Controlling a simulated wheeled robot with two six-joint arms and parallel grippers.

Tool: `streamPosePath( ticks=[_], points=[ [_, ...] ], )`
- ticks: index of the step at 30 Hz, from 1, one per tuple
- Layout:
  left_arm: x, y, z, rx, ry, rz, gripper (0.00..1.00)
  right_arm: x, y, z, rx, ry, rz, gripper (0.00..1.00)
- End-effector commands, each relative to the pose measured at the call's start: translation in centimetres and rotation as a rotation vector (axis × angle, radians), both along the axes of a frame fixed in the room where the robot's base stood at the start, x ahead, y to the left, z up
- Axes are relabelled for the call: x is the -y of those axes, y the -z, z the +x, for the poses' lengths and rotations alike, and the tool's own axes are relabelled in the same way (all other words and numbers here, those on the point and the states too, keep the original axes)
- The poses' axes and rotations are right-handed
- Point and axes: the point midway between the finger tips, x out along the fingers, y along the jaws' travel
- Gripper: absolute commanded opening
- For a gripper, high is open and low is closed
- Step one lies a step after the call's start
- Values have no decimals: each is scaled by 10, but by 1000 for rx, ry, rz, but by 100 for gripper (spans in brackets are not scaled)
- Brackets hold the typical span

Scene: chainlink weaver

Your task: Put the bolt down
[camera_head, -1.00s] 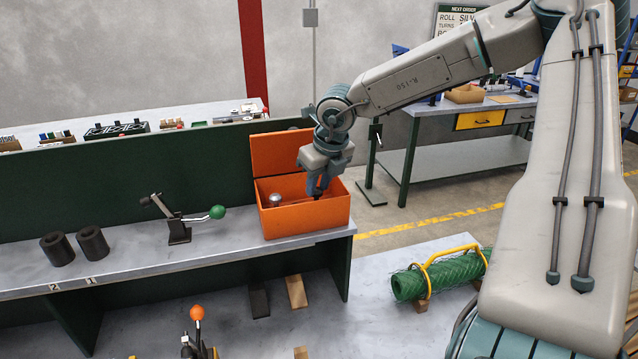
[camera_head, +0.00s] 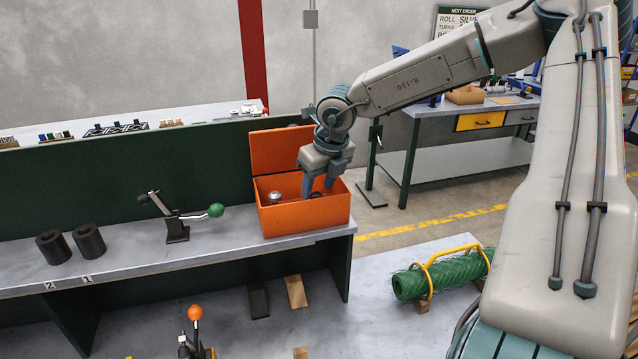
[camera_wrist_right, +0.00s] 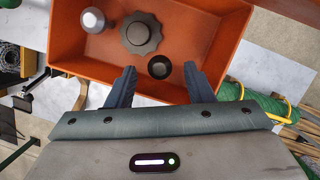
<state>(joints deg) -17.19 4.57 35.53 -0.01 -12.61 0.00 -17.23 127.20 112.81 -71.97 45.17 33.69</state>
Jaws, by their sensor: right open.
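My right gripper (camera_head: 318,192) is open over the orange box (camera_head: 305,222) on the bench, fingers pointing down into it. In the right wrist view its two fingers (camera_wrist_right: 160,78) stand apart. A black round piece with a dark centre (camera_wrist_right: 160,67), seemingly the bolt seen end-on, lies in the gap between the fingertips, inside the box. No finger visibly touches it. A dark lobed knob (camera_wrist_right: 142,33) and a silver round-topped piece (camera_wrist_right: 93,20) are also in the box; the silver piece shows in the head view (camera_head: 275,198). My left gripper is not in view.
The box's raised lid (camera_head: 280,150) stands behind it. A green-knobbed lever (camera_head: 177,225) and two black cylinders (camera_head: 72,245) are on the bench to the left. A green mesh roll (camera_head: 440,277) with a yellow handle lies lower right.

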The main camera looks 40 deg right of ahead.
Motion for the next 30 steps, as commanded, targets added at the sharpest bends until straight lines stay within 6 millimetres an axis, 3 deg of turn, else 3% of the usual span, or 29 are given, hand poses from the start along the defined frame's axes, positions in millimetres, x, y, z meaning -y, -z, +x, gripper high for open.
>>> streamPosePath(
  ticks=[9,12,30],
  points=[
    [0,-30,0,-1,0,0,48,0,-19,0,-2,1,1,48],
    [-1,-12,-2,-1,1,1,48,0,-24,-3,7,1,0,48],
    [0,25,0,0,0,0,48,-3,-117,-32,3,1,-2,48]
  ],
)
